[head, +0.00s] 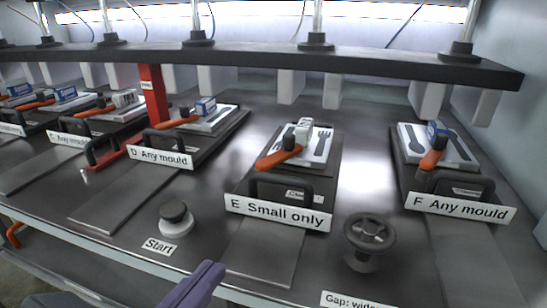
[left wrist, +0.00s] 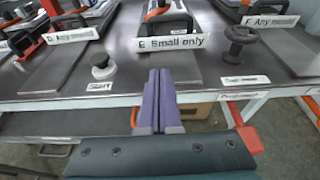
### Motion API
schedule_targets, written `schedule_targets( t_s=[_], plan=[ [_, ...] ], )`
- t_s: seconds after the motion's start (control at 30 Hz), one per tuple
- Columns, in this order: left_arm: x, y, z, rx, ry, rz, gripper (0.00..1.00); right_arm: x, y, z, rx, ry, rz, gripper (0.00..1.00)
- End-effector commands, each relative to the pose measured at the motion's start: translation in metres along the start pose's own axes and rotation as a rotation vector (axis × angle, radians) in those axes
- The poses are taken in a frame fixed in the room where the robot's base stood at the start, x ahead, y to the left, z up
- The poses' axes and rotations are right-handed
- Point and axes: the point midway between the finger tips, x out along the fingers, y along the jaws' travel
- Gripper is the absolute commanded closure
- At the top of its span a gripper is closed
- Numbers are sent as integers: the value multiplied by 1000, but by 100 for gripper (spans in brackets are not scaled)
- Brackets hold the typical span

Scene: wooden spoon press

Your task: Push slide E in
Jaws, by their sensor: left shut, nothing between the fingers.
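Slide E (head: 240,186) is a dark tray with a black arched handle (head: 282,183) and a label reading "E Small only" (head: 278,212). It carries a light plate (head: 319,147) with dark utensil shapes, an orange lever (head: 277,157) and a small white block. It stands in front of the press bar, above a flat track (head: 262,252). My left gripper (head: 209,270), with purple fingers, is shut and empty, in front of and apart from slide E. In the left wrist view its fingertips (left wrist: 160,73) point towards the E label (left wrist: 172,42). My right gripper is not in view.
Slide D (head: 160,156) is left and slide F (head: 460,206) right. A Start button (head: 175,219) and a dark handwheel (head: 369,234) flank the E track. The dark press bar (head: 250,57) with pale blocks hangs over the back. Table front edge (head: 90,246) is near.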

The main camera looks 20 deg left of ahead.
Motion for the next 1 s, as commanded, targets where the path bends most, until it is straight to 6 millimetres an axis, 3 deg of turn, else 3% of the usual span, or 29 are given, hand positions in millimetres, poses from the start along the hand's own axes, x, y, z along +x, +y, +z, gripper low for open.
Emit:
schedule_targets(
  t_s=[0.17,0.5,0.7,1.0],
  plan=[
    [15,-2,1,26,-2,-1,100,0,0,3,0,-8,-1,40],
    [87,-2,0,21,-3,0,100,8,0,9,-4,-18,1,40],
    [119,-2,7,20,-1,-1,100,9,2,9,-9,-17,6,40],
    [137,-2,12,19,1,-1,100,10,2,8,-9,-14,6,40]
  ],
)
